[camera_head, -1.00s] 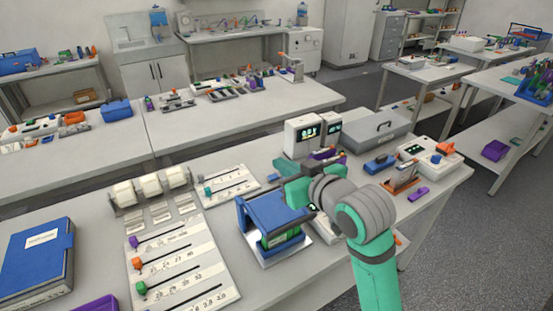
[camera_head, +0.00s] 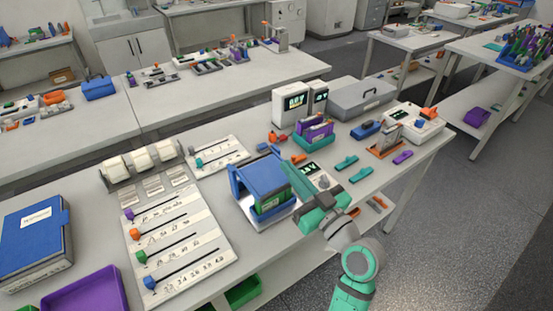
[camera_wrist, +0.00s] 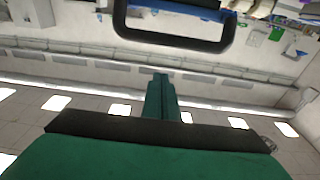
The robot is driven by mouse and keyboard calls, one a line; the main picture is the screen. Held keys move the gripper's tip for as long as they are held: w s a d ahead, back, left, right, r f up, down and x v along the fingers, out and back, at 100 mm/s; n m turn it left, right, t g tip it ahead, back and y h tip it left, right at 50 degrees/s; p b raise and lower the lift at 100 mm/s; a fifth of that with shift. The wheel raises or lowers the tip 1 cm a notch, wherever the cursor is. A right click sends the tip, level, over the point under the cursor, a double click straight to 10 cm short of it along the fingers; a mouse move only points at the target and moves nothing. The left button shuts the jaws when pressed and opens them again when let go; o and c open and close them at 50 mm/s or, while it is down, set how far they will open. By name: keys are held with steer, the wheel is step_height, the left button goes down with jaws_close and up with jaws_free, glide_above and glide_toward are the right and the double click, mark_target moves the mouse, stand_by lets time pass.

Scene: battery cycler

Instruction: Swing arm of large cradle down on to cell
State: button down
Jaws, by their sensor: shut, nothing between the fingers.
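The large cradle (camera_head: 268,212) is a blue holder on a pale base near the front of the bench in the head view. A green-and-dark cell (camera_head: 271,200) sits in it. Its blue arm (camera_head: 262,172) spans above the cell; I cannot tell whether it touches the cell. My gripper (camera_head: 297,176) is at the cradle's right side, fingers shut and empty, close to the blue arm; contact is unclear. In the wrist view my shut fingers (camera_wrist: 160,97) point at the room. A dark loop (camera_wrist: 172,42) crosses the top there; I cannot tell what it is.
A smaller purple cradle (camera_head: 315,130) and two display boxes (camera_head: 296,102) stand behind. A slider board (camera_head: 180,240) lies left. A display panel (camera_head: 308,170) lies right of the cradle, with teal pieces (camera_head: 347,163) beyond. A grey case (camera_head: 360,98) stands at the back right.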

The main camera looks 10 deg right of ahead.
mark_target(289, 186)
steer(key=shift+s+d+f, duration=0.1)
steer(key=shift+s+f, duration=0.2)
steer(key=shift+f, duration=0.65)
steer(key=shift+s+d+f, duration=0.1)
steer(key=shift+s+f, duration=0.25)
steer(key=shift+f, duration=0.65)
steer(key=shift+s+d+f, duration=0.1)
steer(key=shift+s+f, duration=0.2)
steer(key=shift+f, duration=0.75)
step_height(289, 186, up, 5)
steer(key=s+d+f, duration=0.3)
steer(key=s+f, duration=0.2)
steer(key=s, duration=0.4)
steer(key=shift+d+r, duration=0.1)
steer(key=shift+w, duration=0.1)
